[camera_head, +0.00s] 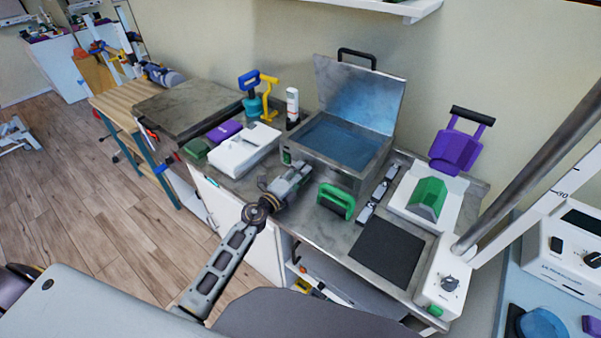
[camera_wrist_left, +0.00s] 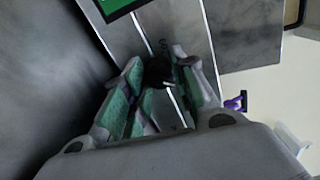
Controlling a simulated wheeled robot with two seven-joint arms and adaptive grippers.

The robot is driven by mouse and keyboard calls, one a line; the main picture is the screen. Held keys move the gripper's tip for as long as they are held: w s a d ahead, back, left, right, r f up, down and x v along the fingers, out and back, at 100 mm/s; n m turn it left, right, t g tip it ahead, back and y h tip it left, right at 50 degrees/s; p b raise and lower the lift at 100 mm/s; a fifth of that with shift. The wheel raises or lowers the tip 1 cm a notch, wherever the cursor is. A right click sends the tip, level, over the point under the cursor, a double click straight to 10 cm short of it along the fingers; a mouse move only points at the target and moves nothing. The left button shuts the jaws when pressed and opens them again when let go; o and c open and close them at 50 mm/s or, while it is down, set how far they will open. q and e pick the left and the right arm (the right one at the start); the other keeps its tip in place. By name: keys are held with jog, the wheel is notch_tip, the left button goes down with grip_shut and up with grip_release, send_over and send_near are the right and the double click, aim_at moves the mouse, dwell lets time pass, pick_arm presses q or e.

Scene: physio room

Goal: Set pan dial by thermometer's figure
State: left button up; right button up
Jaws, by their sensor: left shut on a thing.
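The metal pan (camera_head: 347,172) stands on the counter with its lid (camera_head: 360,90) raised and bluish water inside. My left gripper (camera_head: 304,168) is at the left part of the pan's front face. In the left wrist view its green-padded fingers (camera_wrist_left: 160,85) are closed around a small dark knob (camera_wrist_left: 158,70), which appears to be the pan's dial. The fingers hide most of the knob, and its setting cannot be read. My right gripper is not in view.
A white box (camera_head: 245,150) lies left. A dark mat (camera_head: 388,252), a white tray (camera_head: 400,195) with a green piece, and a lamp-like post (camera_head: 540,160) are right.

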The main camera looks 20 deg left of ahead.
pick_arm(q)
jog(key=shift+f+m, duration=0.1)
jog(key=shift+m, duration=2.2)
jog(key=o, duration=1)
jog(key=shift+o, duration=0.2)
jog(key=shift+v, duration=6)
